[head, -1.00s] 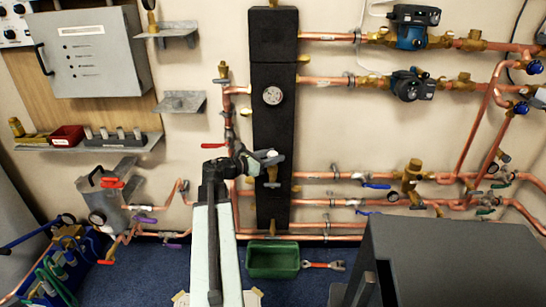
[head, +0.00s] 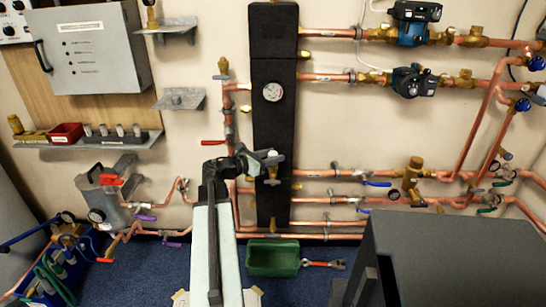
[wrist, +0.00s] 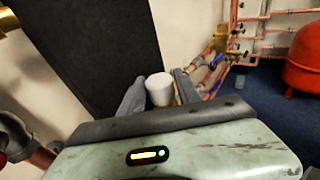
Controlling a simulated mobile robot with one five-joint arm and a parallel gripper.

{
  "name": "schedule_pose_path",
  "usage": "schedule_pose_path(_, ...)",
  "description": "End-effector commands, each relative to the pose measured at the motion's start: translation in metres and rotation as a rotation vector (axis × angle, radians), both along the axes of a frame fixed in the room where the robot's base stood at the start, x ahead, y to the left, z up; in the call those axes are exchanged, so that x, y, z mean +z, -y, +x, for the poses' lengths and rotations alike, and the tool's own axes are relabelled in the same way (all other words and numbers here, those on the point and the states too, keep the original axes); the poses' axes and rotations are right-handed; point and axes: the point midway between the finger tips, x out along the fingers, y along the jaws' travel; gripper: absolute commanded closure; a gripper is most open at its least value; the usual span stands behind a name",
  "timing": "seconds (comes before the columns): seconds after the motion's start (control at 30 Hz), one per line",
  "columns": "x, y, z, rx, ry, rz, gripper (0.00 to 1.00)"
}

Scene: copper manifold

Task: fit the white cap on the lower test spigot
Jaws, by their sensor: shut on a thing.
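My gripper (head: 272,158) is in front of the black vertical manifold block (head: 272,125), at about its lower middle. In the wrist view, the white cap (wrist: 159,88) sits between the two grey fingers of my gripper (wrist: 160,92), which are shut on it. A bit of brass shows beside and below the cap there; I cannot tell whether the two touch. In the head view, a brass spigot (head: 272,172) shows just under my fingers, with a grey crosspiece near it.
Copper pipes (head: 330,174) with valves run right of the block. A red lever (head: 212,142) is on the pipe at left. A green bin (head: 272,258) and a red-handled wrench (head: 322,264) are on the blue floor. A grey cabinet (head: 460,250) stands at front right.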

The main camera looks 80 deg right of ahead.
Motion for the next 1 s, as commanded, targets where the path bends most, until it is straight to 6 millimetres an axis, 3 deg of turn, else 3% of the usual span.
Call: schedule_pose_path(1.0,-0.016,0.0,-0.001,-0.002,0.0,0.0,0.98)
